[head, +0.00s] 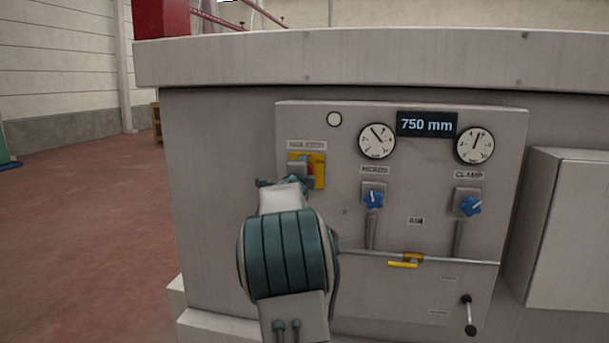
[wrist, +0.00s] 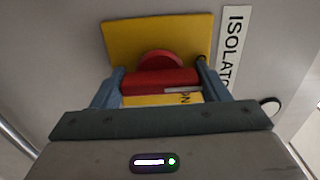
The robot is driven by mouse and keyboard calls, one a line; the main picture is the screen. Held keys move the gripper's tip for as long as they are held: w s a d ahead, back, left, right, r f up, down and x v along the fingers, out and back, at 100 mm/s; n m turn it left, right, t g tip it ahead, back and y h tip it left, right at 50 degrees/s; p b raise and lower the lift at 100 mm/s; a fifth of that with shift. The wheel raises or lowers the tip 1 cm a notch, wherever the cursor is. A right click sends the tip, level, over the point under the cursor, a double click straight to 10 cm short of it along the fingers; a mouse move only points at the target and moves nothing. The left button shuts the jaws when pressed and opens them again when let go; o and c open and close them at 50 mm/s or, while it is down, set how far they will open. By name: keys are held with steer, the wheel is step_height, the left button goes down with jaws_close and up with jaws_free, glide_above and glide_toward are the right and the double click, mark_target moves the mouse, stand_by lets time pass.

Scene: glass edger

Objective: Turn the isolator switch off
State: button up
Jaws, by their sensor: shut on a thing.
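The isolator switch has a yellow square plate (head: 319,172) at the upper left of the grey control panel in the head view. Its red handle (wrist: 160,80) shows clearly in the wrist view, on the yellow plate (wrist: 135,38). The handle bar lies across the wrist picture, roughly at right angles to the text of the ISOLATOR label (wrist: 233,45). My gripper (wrist: 160,88) is shut on the red handle, one finger at each end. In the head view my gripper (head: 288,182) covers the left of the switch. Part of a marking below the handle is hidden.
The control panel (head: 345,215) also carries two gauges (head: 377,141) (head: 475,145), a 750 mm display (head: 427,124), and two blue knobs (head: 374,198) (head: 470,206). A rail with a yellow handle (head: 403,264) and a small lever (head: 468,315) sit lower. A grey box (head: 570,230) juts out at right. Open floor (head: 80,230) lies left.

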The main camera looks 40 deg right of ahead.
steer(key=o, duration=1)
steer(key=shift+c, duration=0.2)
steer(key=b+v, duration=0.3)
steer(key=v, duration=1.1)
steer(key=shift+w, duration=0.15)
